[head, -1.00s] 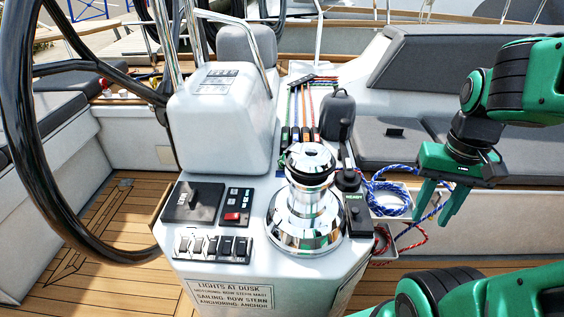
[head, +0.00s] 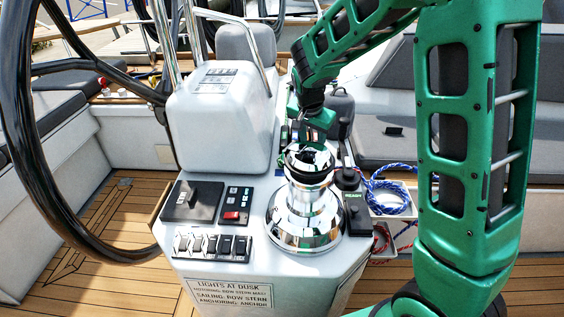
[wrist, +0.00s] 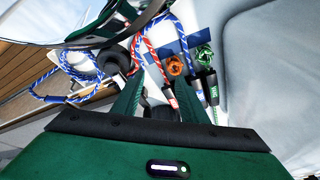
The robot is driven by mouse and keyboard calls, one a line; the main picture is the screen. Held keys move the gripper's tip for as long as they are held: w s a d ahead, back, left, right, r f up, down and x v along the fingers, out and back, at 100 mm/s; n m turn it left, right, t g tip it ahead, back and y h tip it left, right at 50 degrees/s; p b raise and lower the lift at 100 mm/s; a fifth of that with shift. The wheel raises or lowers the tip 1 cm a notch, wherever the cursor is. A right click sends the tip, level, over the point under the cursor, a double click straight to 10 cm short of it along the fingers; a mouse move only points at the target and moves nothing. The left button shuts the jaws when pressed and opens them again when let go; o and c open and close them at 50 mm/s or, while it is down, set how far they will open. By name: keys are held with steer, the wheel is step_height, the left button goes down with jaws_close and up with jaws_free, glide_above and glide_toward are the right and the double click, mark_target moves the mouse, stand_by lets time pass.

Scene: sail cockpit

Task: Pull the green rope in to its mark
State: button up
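In the wrist view a green rope (wrist: 204,58) shows as a small bunch beside an orange one. It lies above and to the right of my gripper (wrist: 163,82), apart from it. In the head view my gripper (head: 312,125) is behind the top of the chrome winch (head: 307,205), over the clutch area. My arm and the winch hide most of the rope run there. I cannot make out the mark.
Blue-white rope (head: 385,190) hangs over a white bin at the right of the console. A small box reading READY (head: 355,205) stands beside the winch. A switch panel (head: 212,245) is at the front left. The steering wheel (head: 30,140) stands at the left.

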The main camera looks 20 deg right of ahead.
steer(key=t, duration=0.1)
glide_toward(282, 160)
steer(key=shift+m, duration=0.3)
steer(key=x, duration=1)
steer(key=shift+s, duration=0.1)
